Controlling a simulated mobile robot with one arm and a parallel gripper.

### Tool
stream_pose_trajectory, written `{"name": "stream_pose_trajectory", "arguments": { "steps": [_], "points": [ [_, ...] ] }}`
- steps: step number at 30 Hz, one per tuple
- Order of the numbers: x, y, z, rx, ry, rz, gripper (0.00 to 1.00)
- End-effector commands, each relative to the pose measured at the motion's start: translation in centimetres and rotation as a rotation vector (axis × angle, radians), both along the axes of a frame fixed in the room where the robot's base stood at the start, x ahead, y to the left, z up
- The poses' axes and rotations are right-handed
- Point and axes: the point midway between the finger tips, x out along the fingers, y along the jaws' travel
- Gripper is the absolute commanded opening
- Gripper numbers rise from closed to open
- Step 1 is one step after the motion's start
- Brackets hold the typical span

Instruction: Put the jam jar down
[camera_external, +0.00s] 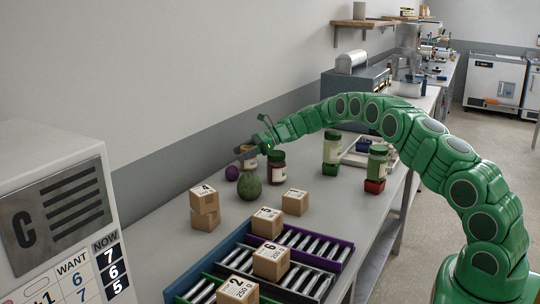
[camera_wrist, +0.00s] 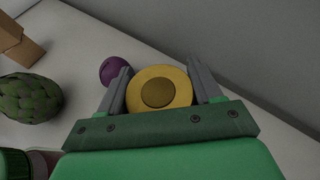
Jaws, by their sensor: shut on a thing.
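My gripper (camera_wrist: 162,85) is shut on a jar with a round gold lid, the jam jar (camera_wrist: 158,92), with one finger on each side of the lid. In the external view my gripper (camera_external: 262,143) is at the far wall side of the table, and the jar (camera_external: 246,158) shows only in part behind the green artichoke (camera_external: 249,186). The jar looks upright. Its lower end is hidden, so I cannot tell whether it touches the table.
A purple ball (camera_external: 232,173) and a dark red jar (camera_external: 276,168) stand close by. Numbered cartons (camera_external: 204,201) and a divided rack (camera_external: 330,254) are nearer the camera. Green-lidded jars (camera_external: 332,148) stand to the right. Table (camera_external: 325,200) is bare between them.

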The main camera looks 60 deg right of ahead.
Motion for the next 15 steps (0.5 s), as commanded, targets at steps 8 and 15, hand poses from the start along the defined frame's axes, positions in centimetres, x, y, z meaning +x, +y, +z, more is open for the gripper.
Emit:
{"name": "stream_pose_trajectory", "arguments": {
  "steps": [8, 15],
  "points": [
    [0.0, -0.03, -0.2, -0.001, -0.001, -0.001, 0.69],
    [0.0, -0.02, -0.21, 0.0, 0.0, 0.0, 0.9]
  ]
}}
